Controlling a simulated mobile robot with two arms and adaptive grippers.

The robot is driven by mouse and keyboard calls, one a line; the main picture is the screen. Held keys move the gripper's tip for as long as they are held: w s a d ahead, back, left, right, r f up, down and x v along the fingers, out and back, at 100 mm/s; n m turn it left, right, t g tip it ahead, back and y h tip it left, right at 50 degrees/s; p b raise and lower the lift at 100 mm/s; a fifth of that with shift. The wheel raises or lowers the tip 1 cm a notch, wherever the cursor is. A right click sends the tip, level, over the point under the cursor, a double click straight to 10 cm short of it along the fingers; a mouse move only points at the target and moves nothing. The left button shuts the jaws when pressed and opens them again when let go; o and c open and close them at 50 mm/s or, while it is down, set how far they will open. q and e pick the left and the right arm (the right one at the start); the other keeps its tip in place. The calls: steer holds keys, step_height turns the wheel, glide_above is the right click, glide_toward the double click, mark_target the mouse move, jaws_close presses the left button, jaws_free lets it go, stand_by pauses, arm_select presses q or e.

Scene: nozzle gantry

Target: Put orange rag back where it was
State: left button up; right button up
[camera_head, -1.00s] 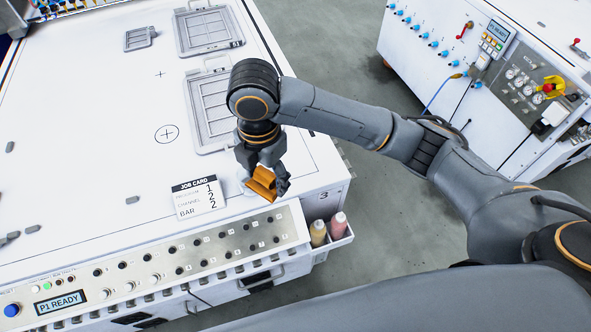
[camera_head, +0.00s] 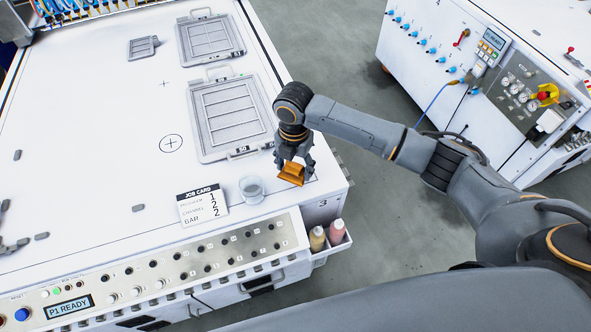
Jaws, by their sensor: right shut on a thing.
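The orange rag (camera_head: 291,174) is folded and held in my right gripper (camera_head: 293,164), which is shut on it. The gripper points down over the right front corner area of the white table (camera_head: 90,130). An outlined mark shows on the table around the rag. I cannot tell whether the rag touches the surface. My left gripper is not in view.
A small clear cup (camera_head: 252,188) stands just left of the rag. The job card (camera_head: 203,205) lies farther left. A grey framed tray (camera_head: 232,115) lies behind. Two bottles (camera_head: 327,236) stand in a side holder. The table's right edge is close to the gripper.

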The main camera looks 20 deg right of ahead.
mark_target(295, 174)
steer(key=shift+w+d+f, duration=0.2)
steer(key=shift+f, duration=0.1)
steer(key=shift+f+p, duration=0.3)
steer(key=shift+f, duration=1.35)
steer(key=o, duration=1)
steer(key=shift+f, duration=0.15)
steer(key=shift+r, duration=0.25)
step_height(295, 174, up, 12)
steer(key=shift+f+b, duration=0.1)
steer(key=shift+b, duration=0.85)
